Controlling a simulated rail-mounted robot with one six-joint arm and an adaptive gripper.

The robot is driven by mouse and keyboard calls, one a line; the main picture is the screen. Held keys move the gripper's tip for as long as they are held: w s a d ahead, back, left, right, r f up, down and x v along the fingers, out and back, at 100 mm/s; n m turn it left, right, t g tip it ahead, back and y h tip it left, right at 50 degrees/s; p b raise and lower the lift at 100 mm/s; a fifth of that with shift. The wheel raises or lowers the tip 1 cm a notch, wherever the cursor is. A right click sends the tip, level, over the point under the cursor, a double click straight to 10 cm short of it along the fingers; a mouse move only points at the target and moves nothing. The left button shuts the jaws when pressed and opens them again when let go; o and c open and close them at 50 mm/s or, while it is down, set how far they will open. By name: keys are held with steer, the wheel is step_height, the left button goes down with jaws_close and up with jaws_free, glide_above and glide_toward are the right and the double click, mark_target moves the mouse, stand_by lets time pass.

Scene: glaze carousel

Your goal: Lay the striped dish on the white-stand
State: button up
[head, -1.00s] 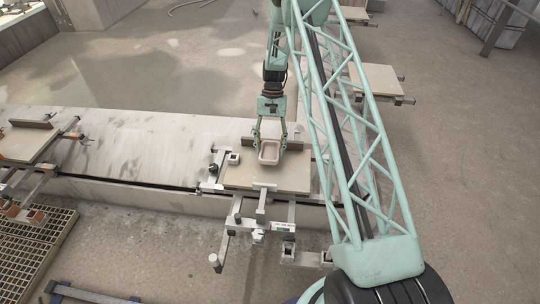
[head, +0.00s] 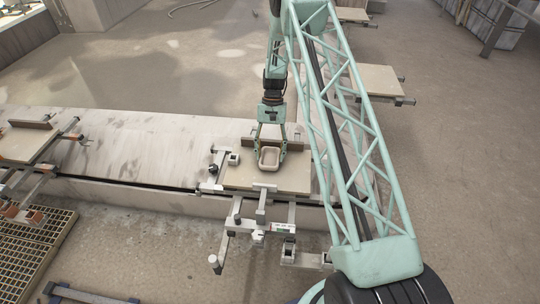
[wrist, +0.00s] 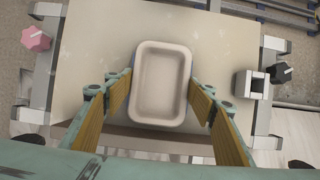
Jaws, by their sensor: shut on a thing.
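A small rectangular beige dish (head: 269,156) with rounded corners is between the fingers of my gripper (head: 270,152), over a square beige board. In the wrist view the dish (wrist: 161,84) lies between the two wooden-faced fingers of my gripper (wrist: 160,98), which are shut on its sides. Its inside looks plain; I cannot make out stripes. The board (head: 240,177) is carried on a metal frame with clamps; it fills much of the wrist view (wrist: 85,60). I cannot tell whether the dish touches the board.
Another board on a frame (head: 25,143) stands at the left, and another (head: 376,79) at the back right. A yellow grating (head: 38,243) lies at the lower left. A dark knob (wrist: 282,73) and a pink knob (wrist: 36,38) flank the board. Bare board lies around the dish.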

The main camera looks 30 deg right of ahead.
steer(key=shift+f, duration=0.1)
steer(key=o, duration=1)
steer(key=shift+c, duration=0.2)
steer(key=p+v, duration=0.2)
steer(key=v, duration=1)
steer(key=shift+s, duration=0.1)
steer(key=shift+r, duration=0.2)
